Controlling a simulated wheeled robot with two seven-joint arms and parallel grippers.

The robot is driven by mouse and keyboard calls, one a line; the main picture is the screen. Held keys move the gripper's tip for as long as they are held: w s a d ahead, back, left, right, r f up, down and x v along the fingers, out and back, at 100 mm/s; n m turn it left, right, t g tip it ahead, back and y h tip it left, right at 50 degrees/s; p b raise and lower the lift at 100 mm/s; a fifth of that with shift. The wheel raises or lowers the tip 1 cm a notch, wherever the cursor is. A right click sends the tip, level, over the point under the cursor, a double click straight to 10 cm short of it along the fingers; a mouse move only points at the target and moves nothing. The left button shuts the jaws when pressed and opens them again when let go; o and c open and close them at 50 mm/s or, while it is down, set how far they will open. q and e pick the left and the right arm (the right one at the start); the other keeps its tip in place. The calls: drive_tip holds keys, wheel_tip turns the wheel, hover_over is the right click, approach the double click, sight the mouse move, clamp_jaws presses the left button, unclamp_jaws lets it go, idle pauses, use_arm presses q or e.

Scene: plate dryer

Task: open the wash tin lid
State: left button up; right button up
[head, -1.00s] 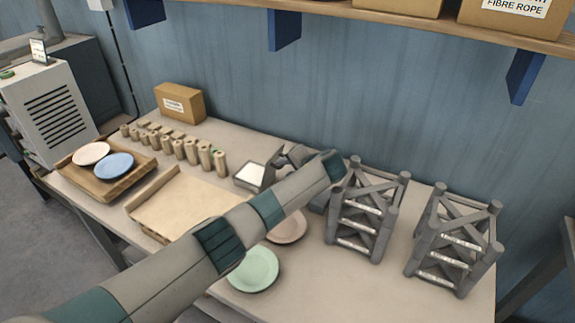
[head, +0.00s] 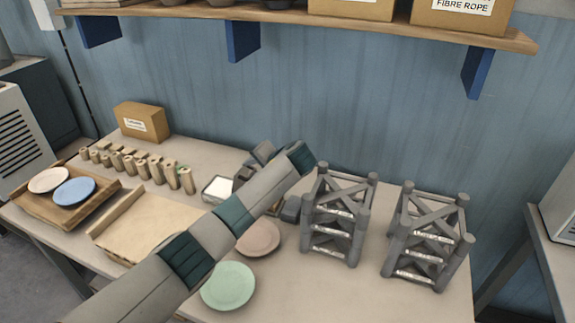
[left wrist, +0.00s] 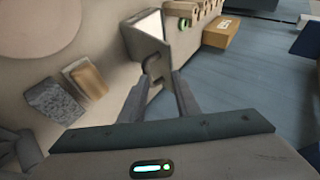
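The wash tin (head: 217,189) is a small grey box with a bright white inside, standing behind the cream board in the head view. In the left wrist view the tin (left wrist: 148,24) is at top centre. Its grey lid (left wrist: 146,44) stands raised beside the white inside, with a small looped tab (left wrist: 152,68) on its near edge. My left gripper (head: 243,176) is just right of the tin, mostly hidden behind my own forearm. In the wrist view its fingers (left wrist: 160,80) are apart, close to the tab; contact is unclear. My right gripper is out of view.
Two grey racks (head: 337,215) (head: 428,240) stand on the right. A pink plate (head: 257,237) and a green plate (head: 228,286) lie by my forearm. Wooden pegs (head: 140,167) and a tray with plates (head: 28,207) are left. Two small blocks (left wrist: 70,90) lie near the gripper.

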use_arm(q)
drive_tip(key=s+d+r+b, duration=0.3)
drive_tip(key=d+r, duration=0.3)
drive_tip(key=d, duration=0.4)
drive_tip(key=shift+s+d+r+b, duration=0.25)
drive_tip(key=shift+s+d+b, duration=0.05)
drive_tip(key=shift+s, duration=0.55)
drive_tip(key=shift+f, duration=0.1)
